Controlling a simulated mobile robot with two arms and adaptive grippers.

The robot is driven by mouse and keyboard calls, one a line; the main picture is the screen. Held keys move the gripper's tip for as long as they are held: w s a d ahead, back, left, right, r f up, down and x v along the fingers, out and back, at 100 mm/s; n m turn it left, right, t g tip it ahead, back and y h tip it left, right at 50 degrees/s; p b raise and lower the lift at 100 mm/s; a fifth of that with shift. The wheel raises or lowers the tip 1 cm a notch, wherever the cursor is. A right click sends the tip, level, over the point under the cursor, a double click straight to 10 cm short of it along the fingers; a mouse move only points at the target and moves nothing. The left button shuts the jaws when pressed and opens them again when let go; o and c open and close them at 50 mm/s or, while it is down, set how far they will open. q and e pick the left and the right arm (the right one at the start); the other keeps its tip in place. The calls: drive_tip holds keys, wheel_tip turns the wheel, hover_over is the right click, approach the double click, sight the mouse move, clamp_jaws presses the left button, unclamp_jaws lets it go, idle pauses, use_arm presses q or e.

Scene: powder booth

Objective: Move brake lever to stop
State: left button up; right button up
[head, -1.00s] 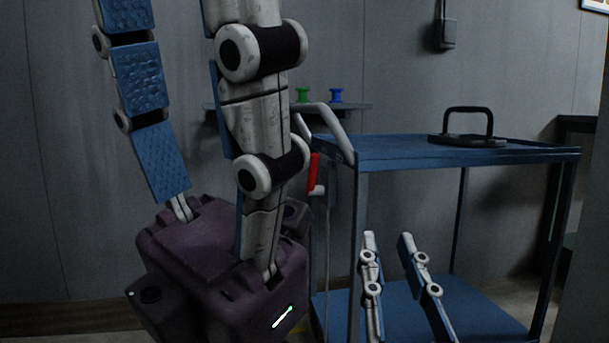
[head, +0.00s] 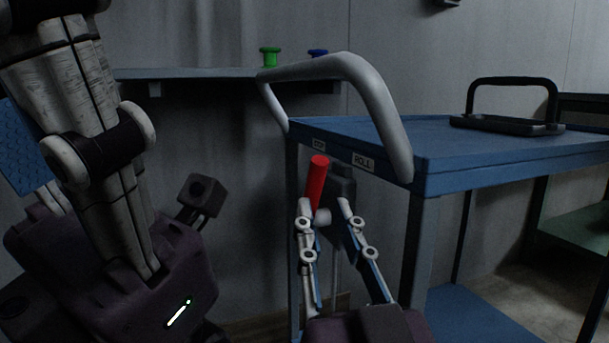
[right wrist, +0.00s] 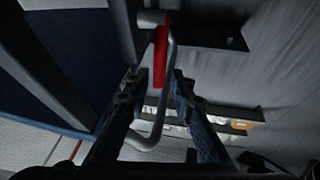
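The brake lever (head: 317,182) has a red grip and stands nearly upright at the near end of the blue cart (head: 470,165). Its top shows just under the STOP label (head: 319,145); the ROLL label (head: 363,162) is to its right. My right gripper (head: 325,203) is open, fingers pointing up at the lever, the red grip's lower end showing by the left fingertip. In the right wrist view the red grip (right wrist: 160,58) lies ahead, between the two finger lines; contact cannot be told.
The cart's grey push handle (head: 345,68) curves out above the lever. A black tray with a handle (head: 507,124) sits on the cart top. A wall shelf (head: 190,73) holds a green spool (head: 269,57) and a blue spool (head: 317,54).

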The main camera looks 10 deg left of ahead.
sight(317, 187)
drive_tip(key=b+x, duration=0.2)
drive_tip(key=x, duration=0.5)
drive_tip(key=shift+r, duration=0.1)
clamp_jaws()
